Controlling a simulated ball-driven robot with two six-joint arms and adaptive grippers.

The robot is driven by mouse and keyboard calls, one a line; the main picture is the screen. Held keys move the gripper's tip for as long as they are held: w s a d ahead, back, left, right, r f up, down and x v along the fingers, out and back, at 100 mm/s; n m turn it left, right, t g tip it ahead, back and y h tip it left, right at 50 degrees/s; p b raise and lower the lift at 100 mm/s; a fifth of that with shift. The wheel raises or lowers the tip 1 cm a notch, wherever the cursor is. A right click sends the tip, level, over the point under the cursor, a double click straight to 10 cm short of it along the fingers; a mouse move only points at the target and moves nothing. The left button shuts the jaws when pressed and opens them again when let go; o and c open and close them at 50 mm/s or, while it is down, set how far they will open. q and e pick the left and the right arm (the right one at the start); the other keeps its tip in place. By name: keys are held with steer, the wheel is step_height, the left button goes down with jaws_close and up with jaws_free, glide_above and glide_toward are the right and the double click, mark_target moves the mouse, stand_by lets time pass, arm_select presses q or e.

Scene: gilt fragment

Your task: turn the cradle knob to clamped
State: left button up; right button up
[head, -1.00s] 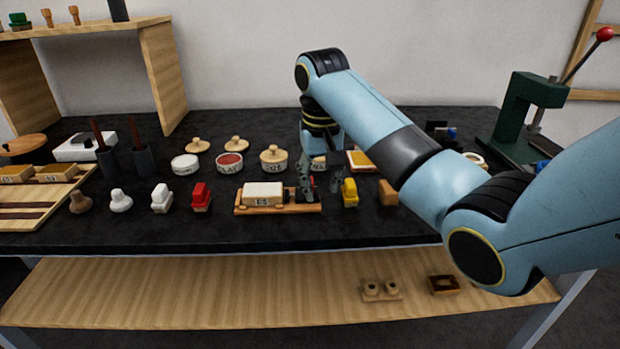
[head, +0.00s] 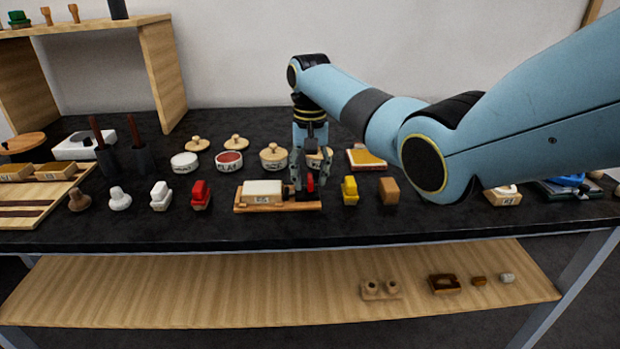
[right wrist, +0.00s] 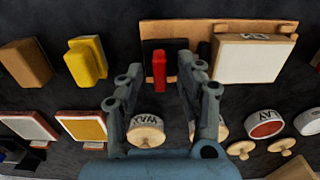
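The cradle (head: 240,208) is a low wooden board on the dark bench, with a pale labelled block (head: 262,190) on its left part. The cradle also shows at the top of the right wrist view (right wrist: 205,27). Its red knob (right wrist: 158,70) is a narrow bar over a black patch at the cradle's end; it shows partly in the head view (head: 310,184). My right gripper (head: 303,187) points down over that end. In the right wrist view my right gripper (right wrist: 165,72) is open, fingers on either side of the knob with gaps visible. My left gripper is out of view.
A yellow block (head: 350,190) and a brown block (head: 389,190) stand right of the cradle. A red stamp-like piece (head: 201,195) stands to its left. Lidded round pots, including one pot (head: 274,158), stand behind. Bare bench lies in front.

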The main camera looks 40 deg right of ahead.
steer(key=shift+f, duration=0.35)
jaws_close()
steer(key=shift+r, duration=0.1)
